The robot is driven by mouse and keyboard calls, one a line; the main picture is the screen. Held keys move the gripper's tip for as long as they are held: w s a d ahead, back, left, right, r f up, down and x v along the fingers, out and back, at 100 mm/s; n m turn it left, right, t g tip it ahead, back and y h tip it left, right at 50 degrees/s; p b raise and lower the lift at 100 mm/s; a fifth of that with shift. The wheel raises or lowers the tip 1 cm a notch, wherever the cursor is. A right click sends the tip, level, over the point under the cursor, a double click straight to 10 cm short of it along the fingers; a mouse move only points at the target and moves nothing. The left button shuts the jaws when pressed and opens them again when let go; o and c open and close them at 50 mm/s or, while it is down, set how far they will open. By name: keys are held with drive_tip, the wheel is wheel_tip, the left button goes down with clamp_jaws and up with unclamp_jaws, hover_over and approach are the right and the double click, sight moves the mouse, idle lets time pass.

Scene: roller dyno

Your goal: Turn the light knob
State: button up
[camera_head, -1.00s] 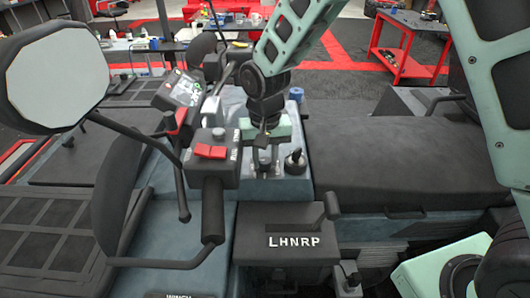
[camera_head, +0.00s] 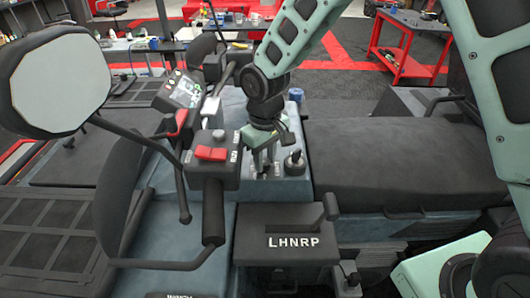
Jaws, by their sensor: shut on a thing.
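My gripper (camera_head: 264,163) points down at the small blue-grey control panel (camera_head: 285,187) near the middle of the view. Its fingers are shut on a small dark control there, which I take to be the light knob; the fingers hide most of it, so its angle cannot be told. A second black knob (camera_head: 294,161) with a wide base stands upright just to the right, apart from the fingers.
A black handlebar box with red switches (camera_head: 211,154) stands close to the left of my gripper. A round mirror (camera_head: 60,80) is farther left. A black seat (camera_head: 400,165) lies to the right. A lever housing marked LHNRP (camera_head: 290,238) is in front.

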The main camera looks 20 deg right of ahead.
sight(265, 162)
drive_tip(key=shift+w+r+n, duration=0.1)
drive_tip(key=shift+n, duration=0.6)
drive_tip(key=o, duration=1)
wheel_tip(265, 162, up, 18)
drive_tip(key=shift+f+b, duration=0.25)
drive_tip(key=shift+b, duration=0.95)
